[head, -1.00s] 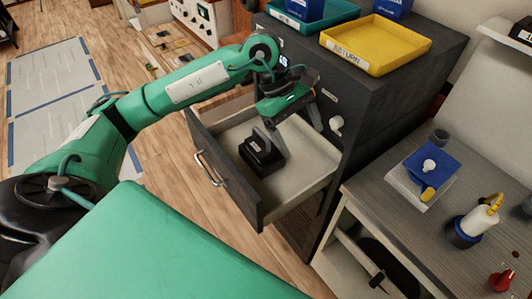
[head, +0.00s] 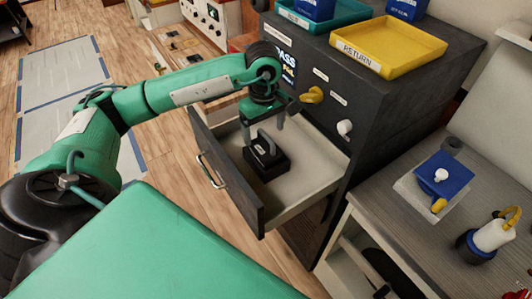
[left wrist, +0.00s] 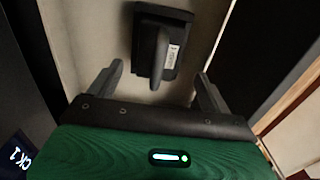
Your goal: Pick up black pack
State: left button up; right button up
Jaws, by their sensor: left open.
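The black pack (head: 267,163), a dark block with an upright handle and a small white label, sits in the open drawer (head: 300,192). In the left wrist view the black pack (left wrist: 160,42) lies ahead of the jaws, its handle pointing toward the space between the fingers. My left gripper (head: 262,128) hangs just above the pack in the head view. In the left wrist view my left gripper (left wrist: 158,82) is open, with one finger on each side of the handle's line. My right gripper is not in view.
The dark cabinet (head: 375,125) rises right behind the drawer, with a yellow return tray (head: 388,45) and a teal tray (head: 318,17) on top. A grey workbench (head: 400,240) with a blue block (head: 444,172) stands at the right. The drawer floor around the pack is clear.

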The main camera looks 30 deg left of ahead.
aim_at(266, 146)
pick_arm(q)
jog(key=shift+d+f, duration=0.1)
jog(key=shift+f, duration=0.45)
notch_tip(266, 146, down, 4)
jog(key=shift+d+r+p, duration=0.15)
jog(key=shift+r+p, duration=0.05)
jog(key=shift+p, duration=0.45)
jog(key=shift+f, duration=0.45)
jog(key=shift+w, duration=0.1)
jog(key=c, duration=1.8)
jog(key=shift+r, duration=0.1)
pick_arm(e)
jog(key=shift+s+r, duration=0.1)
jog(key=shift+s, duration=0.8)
